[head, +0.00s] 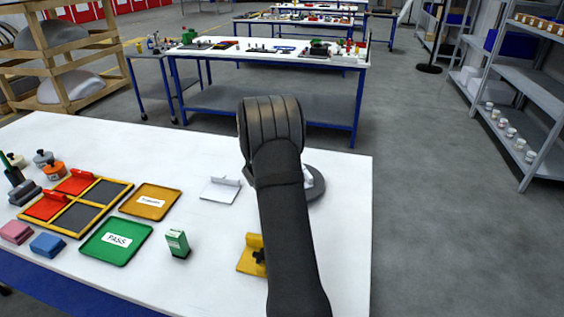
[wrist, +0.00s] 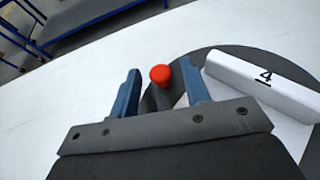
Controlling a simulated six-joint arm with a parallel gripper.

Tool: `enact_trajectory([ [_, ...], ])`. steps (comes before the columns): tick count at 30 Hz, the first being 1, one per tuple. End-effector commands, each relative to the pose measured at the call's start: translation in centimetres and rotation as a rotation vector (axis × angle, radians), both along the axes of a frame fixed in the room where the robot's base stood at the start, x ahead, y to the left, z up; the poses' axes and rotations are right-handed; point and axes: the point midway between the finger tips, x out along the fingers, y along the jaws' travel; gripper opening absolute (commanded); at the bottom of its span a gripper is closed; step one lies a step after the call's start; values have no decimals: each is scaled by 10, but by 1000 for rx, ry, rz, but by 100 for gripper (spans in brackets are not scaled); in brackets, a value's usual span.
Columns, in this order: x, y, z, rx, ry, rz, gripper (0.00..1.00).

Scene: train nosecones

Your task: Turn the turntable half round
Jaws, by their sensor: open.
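The turntable is a dark grey disc (wrist: 225,55) at the right of the wrist view, with a white block (wrist: 262,84) marked 4 on it. In the head view only the right part of the turntable (head: 316,190) shows; my arm hides the rest. A round red knob (wrist: 161,74) stands on a dark grey arm at the turntable's left edge. My gripper (wrist: 163,88) is open, with its blue fingers on either side of the knob in the picture. I cannot tell whether either finger touches it. The head view hides my gripper behind my arm.
Left of my arm on the white table are a white bracket (head: 220,189), a yellow fixture (head: 251,256), a green box (head: 177,243), a green PASS tray (head: 128,256), an orange tray (head: 158,194) and a yellow-framed divided tray (head: 47,227). The table's right edge is close to the turntable.

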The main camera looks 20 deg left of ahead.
Motion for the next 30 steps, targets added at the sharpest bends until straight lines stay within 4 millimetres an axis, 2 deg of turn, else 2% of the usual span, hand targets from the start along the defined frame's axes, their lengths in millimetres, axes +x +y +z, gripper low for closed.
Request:
enact_trajectory([
  [5, 0, 0, 0, 0, 0, 0, 41],
  [11, 0, 0, 0, 0, 0, 0, 2],
  [12, 0, 0, 0, 0, 0, 0, 0],
  [20, -2, 1, 1, -1, -3, 26, 0],
  [30, -11, 9, 2, -1, -6, 186, 0],
])
